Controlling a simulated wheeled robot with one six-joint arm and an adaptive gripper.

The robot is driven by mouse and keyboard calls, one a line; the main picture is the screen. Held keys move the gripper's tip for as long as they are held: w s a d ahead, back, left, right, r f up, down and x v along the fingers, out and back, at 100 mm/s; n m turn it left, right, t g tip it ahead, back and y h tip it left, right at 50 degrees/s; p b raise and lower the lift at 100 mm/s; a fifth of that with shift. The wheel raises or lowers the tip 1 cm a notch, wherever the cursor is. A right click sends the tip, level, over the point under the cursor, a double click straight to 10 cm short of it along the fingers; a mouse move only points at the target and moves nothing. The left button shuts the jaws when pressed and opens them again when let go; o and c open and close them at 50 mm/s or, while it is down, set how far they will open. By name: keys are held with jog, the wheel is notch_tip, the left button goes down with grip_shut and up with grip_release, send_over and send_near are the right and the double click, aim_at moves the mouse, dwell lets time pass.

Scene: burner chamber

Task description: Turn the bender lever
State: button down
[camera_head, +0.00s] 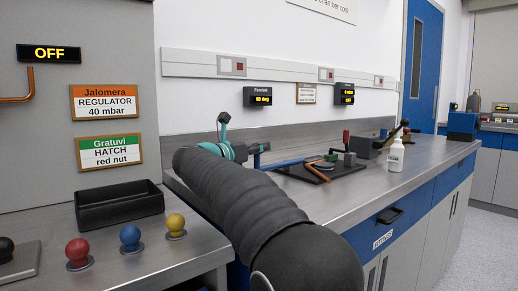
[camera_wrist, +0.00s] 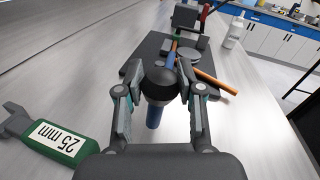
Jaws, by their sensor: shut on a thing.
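The bender is a dark plate (camera_head: 318,172) on the steel bench, with grey round parts and a copper-coloured tube (camera_head: 316,171) on it. Its blue lever (camera_head: 283,163) reaches left from the plate toward my gripper (camera_head: 258,148). In the wrist view, the plate (camera_wrist: 143,55) lies ahead of my gripper (camera_wrist: 160,92), and the tube (camera_wrist: 214,81) slants off to the right. My gripper's two fingers are shut on the lever's end, with a dark round knob (camera_wrist: 160,80) between them and a blue part (camera_wrist: 154,116) below. My arm hides part of the bench in the head view.
A green tool marked 25 mm (camera_wrist: 60,140) lies left of my gripper. A white bottle (camera_head: 396,155) stands right of the bender, and a blue block (camera_head: 462,125) at the bench's far end. Black tray (camera_head: 119,204) and coloured knobs stand at front left.

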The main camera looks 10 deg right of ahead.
jog(key=c, duration=0.7)
grip_release()
jog(key=shift+s+a, duration=0.1)
jog(key=shift+a, duration=0.05)
jog(key=v, duration=1.2)
